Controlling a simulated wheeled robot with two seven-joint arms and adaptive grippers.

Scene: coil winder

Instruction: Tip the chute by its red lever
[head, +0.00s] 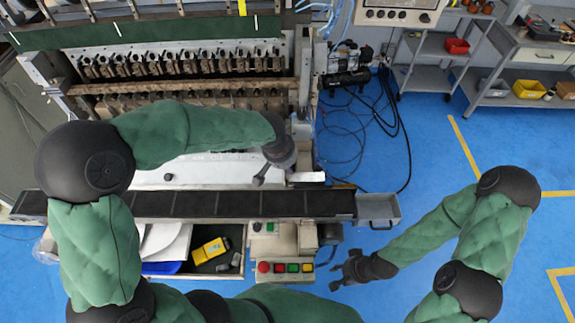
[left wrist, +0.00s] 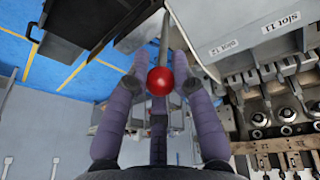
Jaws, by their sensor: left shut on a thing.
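The red lever's round red knob (left wrist: 160,81) sits between the fingers of my left gripper (left wrist: 162,68) in the left wrist view, and the gripper is shut on it. The lever's thin metal rod (left wrist: 165,32) runs up from the knob, past the fingertips. In the head view my left gripper (head: 270,168) is over the machine's right end, and it hides the lever. A small pale plate (head: 306,177) shows just right of it; I cannot tell whether it is part of the chute. My right gripper (head: 346,269) is open and empty above the blue floor.
A long dark belt (head: 240,205) runs along the machine's front, with a grey open tray (head: 378,210) at its right end. A button box (head: 285,267) stands below. Black cables (head: 385,118) lie on the floor; shelves (head: 440,62) stand behind.

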